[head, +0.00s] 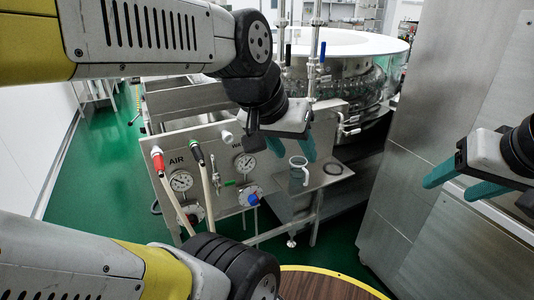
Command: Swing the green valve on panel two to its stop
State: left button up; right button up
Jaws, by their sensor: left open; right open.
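A steel panel (215,140) carries the label AIR and a second label partly covered by my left gripper. A small green valve handle (229,183) sits on its front between two round gauges. No panel number is readable. My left gripper (291,148) is open and empty, its teal fingers in front of the panel's right part, up and to the right of the green handle and apart from it in the picture. My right gripper (452,183) is open and empty at the right edge, beside a steel cabinet, far from the valve.
A left gauge (181,181) and right gauge (245,162) flank the green handle. A blue knob (253,199) is below right. Red-ended (156,150) and green-ended hoses hang in front. A metal mug (298,172) stands on a side shelf. A steel cabinet (440,120) bounds the right.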

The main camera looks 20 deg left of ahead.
aim_at(228, 184)
jog(key=j+u, duration=0.15)
jog(key=u, duration=0.25)
jog(key=j+u, duration=0.1)
jog(key=u, duration=0.25)
jog(key=i+j+u, duration=0.1)
jog(key=u, duration=0.3)
jog(key=k+j+z, duration=0.1)
jog(key=k, duration=0.2)
jog(key=i, duration=0.15)
